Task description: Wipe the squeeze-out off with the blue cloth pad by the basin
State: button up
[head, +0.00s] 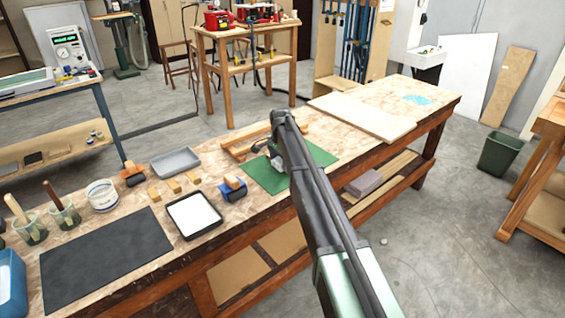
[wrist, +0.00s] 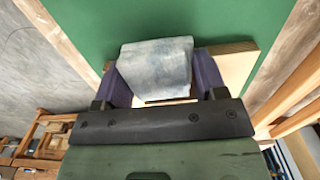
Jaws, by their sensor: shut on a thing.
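My gripper (wrist: 162,78) is shut on a pale blue-grey, mottled cloth pad (wrist: 155,62), with a purple finger on each side of it. In the head view my gripper (head: 283,158) is low over the green mat (head: 318,156), and my arm hides much of that spot. A pale wooden piece (wrist: 237,64) lies just behind the pad in the wrist view; I cannot tell whether the pad touches it. No squeeze-out can be made out. The grey basin (head: 175,161) stands on the bench to the left.
Wooden strips (head: 243,149) lie at the mat's far left. A white-filled tray (head: 194,214), a blue tool with a wooden top (head: 232,190) and small wooden blocks (head: 172,186) stand left of the mat. A pale board (head: 362,117) lies to the right. The black mat (head: 105,255) is bare.

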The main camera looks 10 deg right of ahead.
jog(key=shift+w+a, duration=0.2)
jog(key=shift+w, duration=0.15)
jog(key=shift+w, duration=0.1)
jog(key=shift+w+a, duration=0.4)
jog(key=shift+w, duration=0.25)
jog(key=shift+w+f, duration=0.1)
jog(key=shift+w+a, duration=0.35)
jog(key=shift+w, duration=0.2)
jog(key=shift+s, duration=0.1)
jog(key=shift+s+d, duration=0.4)
jog(key=shift+s, duration=0.3)
jog(key=shift+s+d, duration=0.45)
jog(key=shift+s, duration=0.25)
jog(key=shift+s+d, duration=0.4)
jog(key=shift+s, duration=0.3)
